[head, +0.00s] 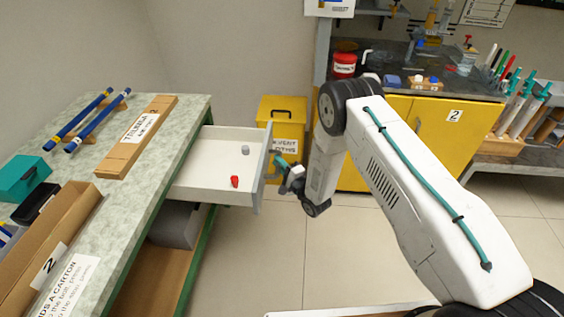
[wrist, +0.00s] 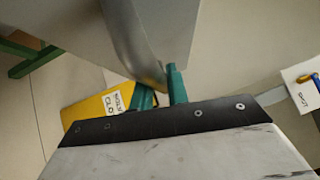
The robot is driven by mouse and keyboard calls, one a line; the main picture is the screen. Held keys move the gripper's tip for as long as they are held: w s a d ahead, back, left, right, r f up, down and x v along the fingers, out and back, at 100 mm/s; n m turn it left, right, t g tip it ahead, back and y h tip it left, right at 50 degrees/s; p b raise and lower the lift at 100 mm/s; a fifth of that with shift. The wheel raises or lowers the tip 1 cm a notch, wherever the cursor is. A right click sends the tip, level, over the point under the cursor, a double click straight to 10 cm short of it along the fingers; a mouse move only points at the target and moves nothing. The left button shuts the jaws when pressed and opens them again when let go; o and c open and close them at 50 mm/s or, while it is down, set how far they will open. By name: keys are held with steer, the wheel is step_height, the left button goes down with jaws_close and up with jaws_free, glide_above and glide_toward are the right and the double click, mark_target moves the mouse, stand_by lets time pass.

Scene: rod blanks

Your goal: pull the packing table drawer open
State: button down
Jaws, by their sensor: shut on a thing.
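The packing table drawer (head: 210,160) is pulled out from the right side of the packing table (head: 165,135). Its white inside shows a small grey piece (head: 245,150) and a small red piece (head: 235,181). My gripper (head: 279,164) is at the outer face of the drawer front (head: 259,185), shut on the drawer handle. In the wrist view my teal fingers (wrist: 163,88) close at the end of the curved grey handle (wrist: 148,68). The exact grip is partly hidden there.
A yellow bin (head: 283,112) stands just behind the drawer front. A yellow cabinet (head: 400,120) with a dark top stands at the back right. The floor right of the drawer is clear.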

steer(key=shift+w+d, duration=0.1)
steer(key=c, duration=1.4)
jaws_free()
steer(key=shift+o, duration=0.2)
steer(key=v, duration=0.7)
steer(key=shift+s, duration=0.4)
steer(key=shift+d, duration=0.15)
